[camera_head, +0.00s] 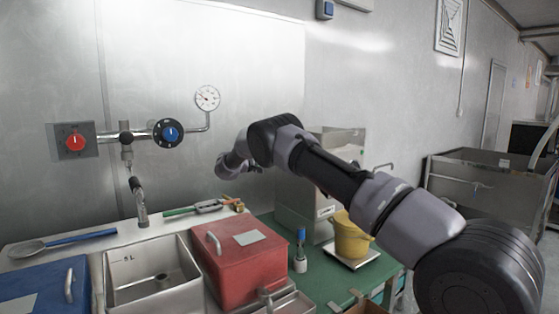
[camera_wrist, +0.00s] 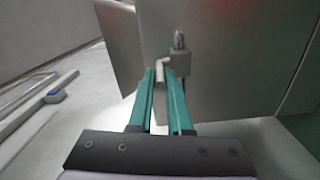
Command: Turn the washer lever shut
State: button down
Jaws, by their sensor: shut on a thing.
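My gripper (camera_wrist: 162,78) shows in the wrist view with two teal fingers. Their tips are closed on a small pale metal lever (camera_wrist: 162,65). The lever sits beside a small metal fitting (camera_wrist: 180,58) on the face of a grey steel housing (camera_wrist: 225,50). The lever's lower end is between the fingertips, so its full shape and angle are partly hidden. In the head view my arm reaches left and away past a steel machine (camera_head: 296,190). My fingers and the lever do not show there.
A red lidded bin (camera_head: 240,268), a blue lidded bin (camera_head: 40,290) and a steel sink (camera_head: 150,285) stand at the front left. A red knob (camera_head: 75,141) and a blue knob (camera_head: 170,133) are on the wall.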

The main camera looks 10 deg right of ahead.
dwell(0.4)
jog(key=c, duration=0.8)
grip_release()
jog(key=shift+c, duration=0.2)
jog(key=v, duration=1)
jog(key=shift+a, duration=0.4)
